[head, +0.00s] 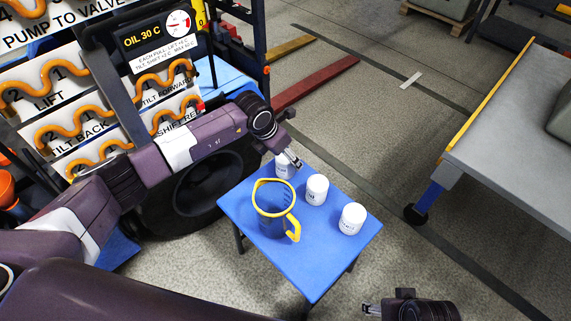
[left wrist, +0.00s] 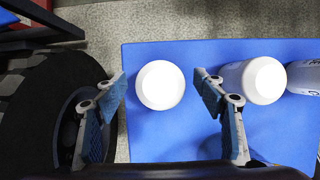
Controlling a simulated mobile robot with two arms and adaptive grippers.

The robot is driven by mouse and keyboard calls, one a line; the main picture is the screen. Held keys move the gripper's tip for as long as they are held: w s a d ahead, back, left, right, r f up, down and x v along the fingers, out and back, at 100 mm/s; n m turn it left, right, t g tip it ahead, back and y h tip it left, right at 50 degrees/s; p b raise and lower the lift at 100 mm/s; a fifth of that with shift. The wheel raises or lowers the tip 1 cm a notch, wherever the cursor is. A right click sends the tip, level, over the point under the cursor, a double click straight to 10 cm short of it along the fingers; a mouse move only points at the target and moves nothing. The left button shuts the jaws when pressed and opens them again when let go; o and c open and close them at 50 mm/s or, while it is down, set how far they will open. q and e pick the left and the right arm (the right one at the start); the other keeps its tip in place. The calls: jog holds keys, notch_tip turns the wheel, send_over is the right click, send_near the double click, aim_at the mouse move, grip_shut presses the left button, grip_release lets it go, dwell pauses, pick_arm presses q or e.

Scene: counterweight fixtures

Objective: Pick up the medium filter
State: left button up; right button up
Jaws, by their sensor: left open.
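Three white cylindrical filters stand upright on a small blue table (head: 325,262). The far one (head: 282,170) is partly hidden by my left gripper (head: 291,159); the middle one (head: 316,191) and the near right one (head: 351,219) are clear. Their labels are too small to tell which is the medium filter. In the left wrist view my left gripper (left wrist: 162,80) is open, with the far filter's round top (left wrist: 160,85) between its fingers and gaps on both sides. My right gripper (head: 372,309) is at the bottom right, away from the table; its opening is unclear.
A jug with a yellow rim and handle (head: 291,222) stands on the table, close to the filters. A large black tyre (head: 205,190) is left of the table. A grey bench (head: 510,130) is at right, with clear floor between.

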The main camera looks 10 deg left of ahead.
pick_arm(q)
jog(key=c, duration=1.5)
jog(key=shift+r, duration=0.1)
